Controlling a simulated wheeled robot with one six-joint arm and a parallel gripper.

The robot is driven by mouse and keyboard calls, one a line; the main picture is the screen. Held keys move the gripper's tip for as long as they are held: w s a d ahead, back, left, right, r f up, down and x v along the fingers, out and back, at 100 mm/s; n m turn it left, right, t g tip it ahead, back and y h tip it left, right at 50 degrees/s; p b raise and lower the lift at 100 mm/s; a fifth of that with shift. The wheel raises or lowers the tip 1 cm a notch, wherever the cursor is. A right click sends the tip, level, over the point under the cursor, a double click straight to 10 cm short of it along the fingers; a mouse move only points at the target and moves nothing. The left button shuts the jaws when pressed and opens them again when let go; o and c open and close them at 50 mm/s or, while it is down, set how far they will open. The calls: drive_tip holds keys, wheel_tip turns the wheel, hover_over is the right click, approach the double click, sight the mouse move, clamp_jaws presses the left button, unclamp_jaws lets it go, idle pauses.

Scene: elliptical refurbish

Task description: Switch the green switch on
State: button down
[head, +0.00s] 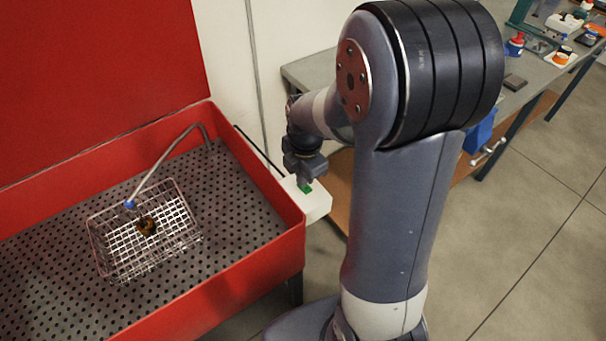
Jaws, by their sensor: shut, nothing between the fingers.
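The green switch (306,188) sits on top of a white box (318,206) fixed to the right outer side of the red wash basin. Only a small part of the green shows. My gripper (303,178) points down right over the switch, shut with nothing in it. Its fingertips are very close to the green part; I cannot tell whether they touch it. The fingers cover part of the switch, so its position is hidden.
The red basin (268,252) has a perforated tray with a wire basket (110,262) holding a small brown part (147,226). A hose (165,160) arches over it. A workbench (315,72) with several items stands behind my arm. Open floor lies at the right.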

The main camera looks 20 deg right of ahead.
drive_tip(key=shift+s+f, duration=0.1)
drive_tip(key=shift+s, duration=0.1)
drive_tip(key=shift+s+d, duration=0.25)
drive_tip(key=shift+s, duration=0.35)
